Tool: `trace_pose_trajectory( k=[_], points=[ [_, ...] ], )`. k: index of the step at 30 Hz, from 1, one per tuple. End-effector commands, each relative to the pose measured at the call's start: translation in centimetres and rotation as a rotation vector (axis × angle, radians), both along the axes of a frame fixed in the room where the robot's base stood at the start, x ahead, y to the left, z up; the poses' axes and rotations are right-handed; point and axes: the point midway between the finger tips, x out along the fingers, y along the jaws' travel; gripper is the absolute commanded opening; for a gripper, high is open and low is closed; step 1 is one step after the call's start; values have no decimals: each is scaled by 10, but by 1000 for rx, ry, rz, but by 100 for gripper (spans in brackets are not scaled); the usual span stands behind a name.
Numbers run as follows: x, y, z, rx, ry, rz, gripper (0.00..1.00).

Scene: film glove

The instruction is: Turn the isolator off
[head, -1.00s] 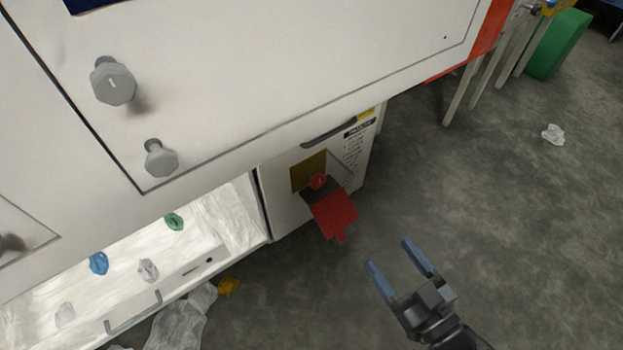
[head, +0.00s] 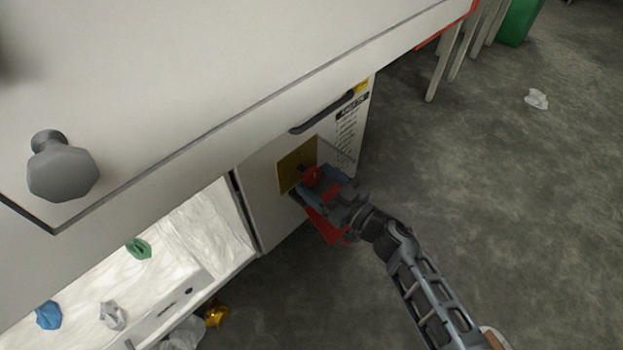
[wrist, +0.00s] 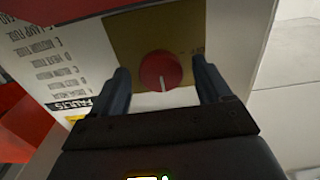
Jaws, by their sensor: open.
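The isolator is a round red knob (wrist: 161,71) with a white pointer line, on a yellow plate (wrist: 191,27) on the white cabinet's side. In the wrist view the pointer runs down toward my gripper. The knob (head: 311,176) also shows in the head view, partly hidden by my gripper. My gripper (wrist: 164,90) is open, with one blue-grey finger on each side of the knob. I cannot tell whether the fingers touch it.
A dark handle (head: 322,112) sits on the cabinet above the plate, near a printed label (head: 347,128). An open lit compartment (head: 190,245) with crumpled scraps is at the left. Grey floor (head: 480,190) at the right is mostly clear.

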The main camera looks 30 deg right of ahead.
Motion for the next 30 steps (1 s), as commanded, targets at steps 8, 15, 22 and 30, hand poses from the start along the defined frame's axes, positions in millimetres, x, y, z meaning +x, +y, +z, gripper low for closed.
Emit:
trace_pose_trajectory(
  k=[8,15,22,30],
  points=[
    [22,7,-1,0,1,0,78],
    [23,8,0,0,1,0,78],
    [22,8,0,0,1,0,57],
    [22,8,0,0,1,0,32]
  ],
)
